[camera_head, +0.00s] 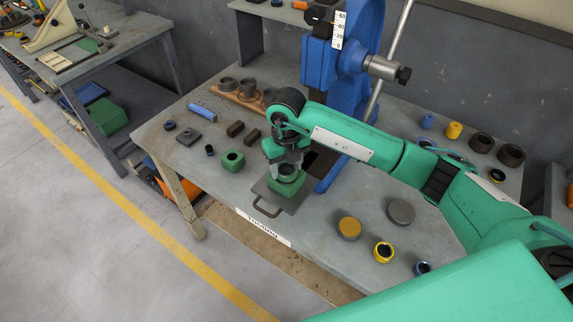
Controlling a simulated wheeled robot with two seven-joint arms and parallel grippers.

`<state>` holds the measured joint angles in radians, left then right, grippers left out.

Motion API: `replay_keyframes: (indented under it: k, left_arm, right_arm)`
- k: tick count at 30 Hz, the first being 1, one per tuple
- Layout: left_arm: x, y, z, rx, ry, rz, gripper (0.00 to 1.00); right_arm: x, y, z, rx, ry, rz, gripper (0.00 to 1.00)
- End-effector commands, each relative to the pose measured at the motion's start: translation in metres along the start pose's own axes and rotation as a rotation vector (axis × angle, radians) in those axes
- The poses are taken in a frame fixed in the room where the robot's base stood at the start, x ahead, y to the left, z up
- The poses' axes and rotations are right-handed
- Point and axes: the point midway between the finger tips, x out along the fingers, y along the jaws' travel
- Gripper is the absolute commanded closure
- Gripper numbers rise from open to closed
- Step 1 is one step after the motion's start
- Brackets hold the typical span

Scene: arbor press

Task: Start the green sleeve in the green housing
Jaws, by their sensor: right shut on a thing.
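A green housing (283,190) sits on a grey plate with a handle (271,204) in front of the blue press. My right gripper (287,165) points down directly above the housing. My left gripper is not in view.
The blue arbor press (362,75) stands behind my right arm. A wooden rack with dark rings (236,93), a blue cylinder (202,113) and small dark blocks lie to the left.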

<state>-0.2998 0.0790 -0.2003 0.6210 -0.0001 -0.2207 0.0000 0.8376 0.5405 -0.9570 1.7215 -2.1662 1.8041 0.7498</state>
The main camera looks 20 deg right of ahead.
Motion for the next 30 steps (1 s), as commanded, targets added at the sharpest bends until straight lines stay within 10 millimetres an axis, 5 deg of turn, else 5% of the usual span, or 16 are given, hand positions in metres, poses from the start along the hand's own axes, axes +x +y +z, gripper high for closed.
replay_keyframes:
  k: [13, 14, 17, 30]
  left_arm:
    - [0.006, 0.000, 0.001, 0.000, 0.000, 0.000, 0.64]
    - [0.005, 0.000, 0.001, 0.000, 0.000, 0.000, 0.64]
    - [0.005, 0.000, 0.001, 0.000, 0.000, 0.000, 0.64]
    - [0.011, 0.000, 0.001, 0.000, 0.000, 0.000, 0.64]
  right_arm:
    - [0.005, 0.000, 0.000, 0.000, -0.001, 0.000, 0.77]
    - [0.005, 0.000, 0.000, 0.000, -0.001, 0.000, 0.41]
    - [0.005, 0.000, 0.000, 0.000, -0.001, 0.000, 0.21]
    - [-0.006, 0.000, 0.001, 0.001, -0.004, 0.001, 0.21]
